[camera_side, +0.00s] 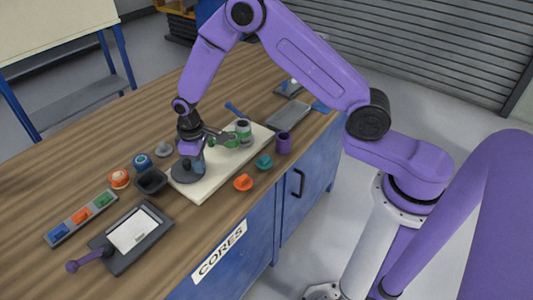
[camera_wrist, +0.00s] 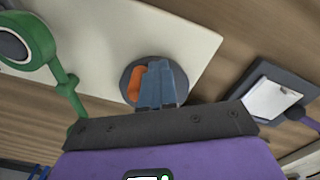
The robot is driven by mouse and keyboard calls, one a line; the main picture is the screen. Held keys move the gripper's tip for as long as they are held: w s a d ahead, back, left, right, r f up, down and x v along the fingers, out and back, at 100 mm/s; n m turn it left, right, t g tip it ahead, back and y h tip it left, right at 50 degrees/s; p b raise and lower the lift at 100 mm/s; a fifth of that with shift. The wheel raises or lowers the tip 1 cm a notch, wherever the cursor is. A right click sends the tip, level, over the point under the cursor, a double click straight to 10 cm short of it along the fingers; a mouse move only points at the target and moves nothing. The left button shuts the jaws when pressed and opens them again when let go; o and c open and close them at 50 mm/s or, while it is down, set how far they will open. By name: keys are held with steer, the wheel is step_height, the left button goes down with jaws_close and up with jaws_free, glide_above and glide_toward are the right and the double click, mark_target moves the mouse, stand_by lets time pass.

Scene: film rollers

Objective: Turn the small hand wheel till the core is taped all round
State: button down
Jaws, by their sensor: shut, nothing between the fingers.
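The small hand wheel (camera_side: 184,172) is a dark grey disc near the left end of a cream board (camera_side: 207,187). In the wrist view the wheel (camera_wrist: 128,74) lies under my fingertips, and an orange crank knob (camera_wrist: 134,84) stands on it. My gripper (camera_side: 197,166) is shut and empty, pointing down over the wheel. Its blue-grey fingers (camera_wrist: 155,72) are just right of the knob; I cannot tell whether they touch. A green and white roller (camera_side: 243,131), perhaps the core, stands farther along the board. A green arm and ring (camera_wrist: 42,38) show in the wrist view.
Near the board stand a dark square bowl (camera_side: 151,181), a purple cup (camera_side: 283,143), an orange piece (camera_side: 243,183) and a teal piece (camera_side: 264,161). A tablet-like panel with a purple-knobbed lever (camera_side: 132,235) and a tray of coloured blocks (camera_side: 82,216) lie at the front left.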

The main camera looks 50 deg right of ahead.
steer(key=shift+s+a, duration=0.2)
steer(key=shift+a, duration=0.1)
step_height(320, 180, up, 7)
stand_by(1.0)
steer(key=s+d+r+n, duration=0.1)
steer(key=s+r+n, duration=0.1)
steer(key=s+r, duration=0.45)
steer(key=s+r+n, duration=0.1)
steer(key=s+r, duration=0.2)
steer(key=s, duration=0.7)
steer(key=s+d+r+n, duration=0.1)
steer(key=s+d, duration=0.3)
steer(key=s, duration=0.4)
steer(key=s+d+r+n, duration=0.1)
steer(key=s+d+n, duration=0.1)
steer(key=s+d, duration=0.3)
steer(key=s, duration=0.4)
steer(key=shift+r+n, duration=0.3)
steer(key=shift+r, duration=0.05)
